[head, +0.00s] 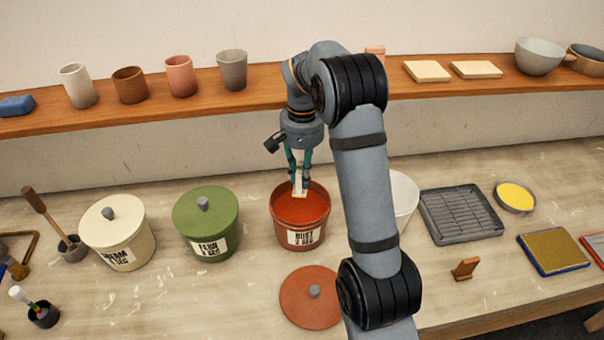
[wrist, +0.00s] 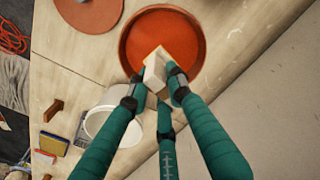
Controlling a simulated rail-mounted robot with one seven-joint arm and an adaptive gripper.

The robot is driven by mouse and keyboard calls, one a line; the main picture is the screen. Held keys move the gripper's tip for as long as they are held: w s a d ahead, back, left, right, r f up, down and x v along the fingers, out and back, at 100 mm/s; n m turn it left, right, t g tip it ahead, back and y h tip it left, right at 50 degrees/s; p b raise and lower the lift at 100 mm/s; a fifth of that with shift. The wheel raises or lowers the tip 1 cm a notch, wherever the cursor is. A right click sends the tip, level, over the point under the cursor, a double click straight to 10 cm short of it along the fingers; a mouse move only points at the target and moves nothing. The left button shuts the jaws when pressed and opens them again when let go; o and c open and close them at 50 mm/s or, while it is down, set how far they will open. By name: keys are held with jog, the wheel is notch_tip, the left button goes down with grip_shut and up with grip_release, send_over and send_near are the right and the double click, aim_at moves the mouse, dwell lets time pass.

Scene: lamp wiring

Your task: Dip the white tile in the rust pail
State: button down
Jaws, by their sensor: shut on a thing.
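The rust pail (head: 299,225) stands open on the table, labelled on its front, with rust-coloured liquid inside. My gripper (head: 300,172) is above the pail, pointing down, and its teal fingers are shut on the white tile (head: 299,184). The tile hangs upright over the pail's mouth. Its lower end overlaps the liquid in the head view, but I cannot tell whether it touches. The wrist view shows the tile (wrist: 157,65) between the fingertips over the rust pail (wrist: 190,17). The pail's rust lid (head: 309,296) lies on the table in front of it.
A lidded green pail (head: 206,225) and a lidded cream pail (head: 117,235) stand left. A wooden shelf (head: 200,103) with cups and tiles runs behind.

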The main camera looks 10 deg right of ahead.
aim_at(302, 190)
jog(key=shift+f+b, duration=2.75)
jog(key=shift+f, duration=0.65)
notch_tip(302, 190, down, 5)
jog(key=b, duration=0.4)
jog(key=shift+f+b, duration=0.15)
jog(key=shift+b, duration=0.15)
notch_tip(302, 190, up, 6)
jog(key=p, duration=0.5)
notch_tip(302, 190, up, 5)
jog(key=p, duration=0.4)
jog(key=shift+p, duration=0.35)
